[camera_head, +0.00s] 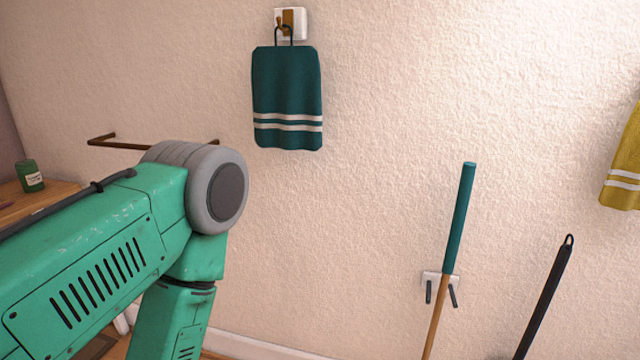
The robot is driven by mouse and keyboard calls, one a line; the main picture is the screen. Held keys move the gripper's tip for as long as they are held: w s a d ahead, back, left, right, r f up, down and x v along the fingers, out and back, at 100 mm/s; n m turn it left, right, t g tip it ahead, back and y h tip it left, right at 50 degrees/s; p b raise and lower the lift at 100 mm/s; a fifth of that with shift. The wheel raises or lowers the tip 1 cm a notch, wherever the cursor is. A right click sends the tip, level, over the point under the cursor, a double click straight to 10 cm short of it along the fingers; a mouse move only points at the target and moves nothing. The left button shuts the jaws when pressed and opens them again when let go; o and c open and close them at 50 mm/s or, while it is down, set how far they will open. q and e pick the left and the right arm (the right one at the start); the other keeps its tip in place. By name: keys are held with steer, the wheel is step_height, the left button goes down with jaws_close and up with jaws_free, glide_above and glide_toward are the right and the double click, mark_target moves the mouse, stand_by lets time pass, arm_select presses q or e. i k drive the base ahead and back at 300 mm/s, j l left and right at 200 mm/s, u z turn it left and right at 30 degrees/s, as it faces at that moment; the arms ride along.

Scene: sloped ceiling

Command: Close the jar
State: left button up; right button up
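A small green jar (30,176) with a pale label stands upright at the far left, on a wooden surface. It is too small to tell whether its darker green top is a lid or an open rim. No separate lid can be made out. My green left arm comes in from the left and fills the lower left, in front of part of the wooden surface. Its gripper is outside the picture. My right arm and gripper are not in view.
The wooden surface (58,190) shows only at the left edge. A brown wall rail (118,144) is partly behind my arm. A teal towel (287,95) hangs on a hook. A teal-topped pole (459,220), a black handle (545,298) and a yellow towel (624,165) are along the wall.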

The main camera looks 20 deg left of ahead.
mark_target(29, 173)
steer(key=k+j, duration=0.1)
steer(key=j, duration=0.7)
steer(key=k+j, duration=0.1)
steer(key=j, duration=1.5)
steer(key=k+j, duration=0.15)
steer(key=j, duration=0.65)
steer(key=k+j, duration=0.1)
steer(key=j, duration=0.65)
steer(key=k+j, duration=0.1)
steer(key=j, duration=0.7)
steer(key=k+j, duration=0.1)
steer(key=j, duration=0.7)
